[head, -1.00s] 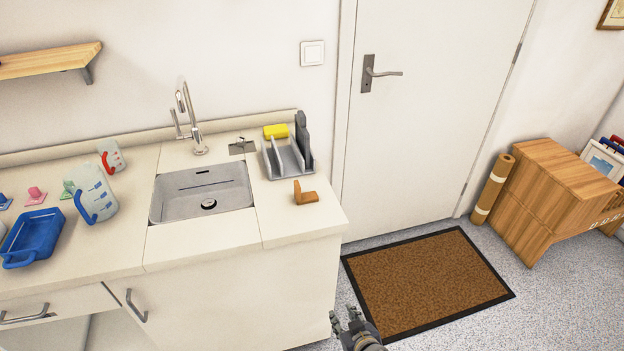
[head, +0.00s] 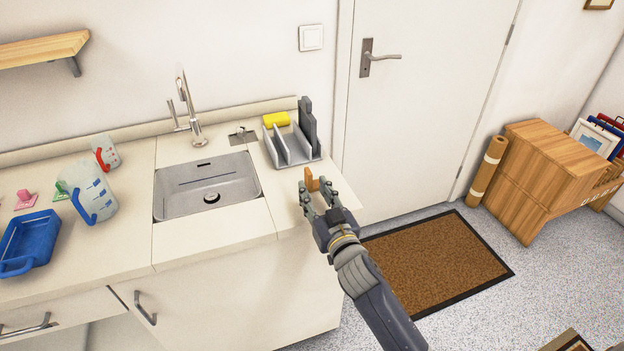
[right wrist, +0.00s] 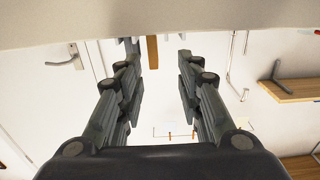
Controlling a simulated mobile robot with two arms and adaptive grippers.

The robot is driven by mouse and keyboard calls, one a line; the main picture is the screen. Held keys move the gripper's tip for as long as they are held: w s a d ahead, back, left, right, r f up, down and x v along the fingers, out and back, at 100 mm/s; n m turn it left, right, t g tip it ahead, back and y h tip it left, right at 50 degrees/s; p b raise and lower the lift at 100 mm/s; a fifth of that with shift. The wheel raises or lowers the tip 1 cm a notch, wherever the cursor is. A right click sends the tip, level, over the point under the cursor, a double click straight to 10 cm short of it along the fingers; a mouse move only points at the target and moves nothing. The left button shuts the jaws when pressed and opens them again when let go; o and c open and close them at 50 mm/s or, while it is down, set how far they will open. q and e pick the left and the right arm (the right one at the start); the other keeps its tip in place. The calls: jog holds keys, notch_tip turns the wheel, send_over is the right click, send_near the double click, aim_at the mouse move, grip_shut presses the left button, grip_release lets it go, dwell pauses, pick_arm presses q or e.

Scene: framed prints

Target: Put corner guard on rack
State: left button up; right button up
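The corner guard (head: 310,179) is a small orange-brown L-shaped piece on the countertop right of the sink, partly hidden by my right gripper. It also shows in the right wrist view (right wrist: 152,50), beyond the fingertips and nearer the left finger. The rack (head: 283,157) is grey with upright dividers and stands on the counter just behind the corner guard. My right gripper (head: 317,190) is open and empty, in front of the corner guard at the counter's right end. Its spread fingers also show in the right wrist view (right wrist: 158,65). My left gripper is not in view.
A yellow sponge (head: 276,119) lies at the rack's back. The sink (head: 180,203) with its faucet (head: 184,105) is to the left, then measuring jugs and a blue tray (head: 30,240). A door (head: 430,100), brown mat (head: 435,265) and wooden cabinet (head: 530,180) are right of the counter.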

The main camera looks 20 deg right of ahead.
aim_at(311, 177)
jog(key=shift+w, duration=1.15)
jog(key=shift+w+d, duration=0.1)
jog(key=shift+w, duration=0.25)
jog(key=w, duration=0.1)
jog(key=w+p, duration=0.1)
jog(key=w, duration=0.1)
jog(key=shift+d+r, duration=0.2)
jog(key=shift+w+f, duration=0.1)
jog(key=shift+w, duration=0.6)
jog(key=shift+c, duration=0.3)
grip_shut()
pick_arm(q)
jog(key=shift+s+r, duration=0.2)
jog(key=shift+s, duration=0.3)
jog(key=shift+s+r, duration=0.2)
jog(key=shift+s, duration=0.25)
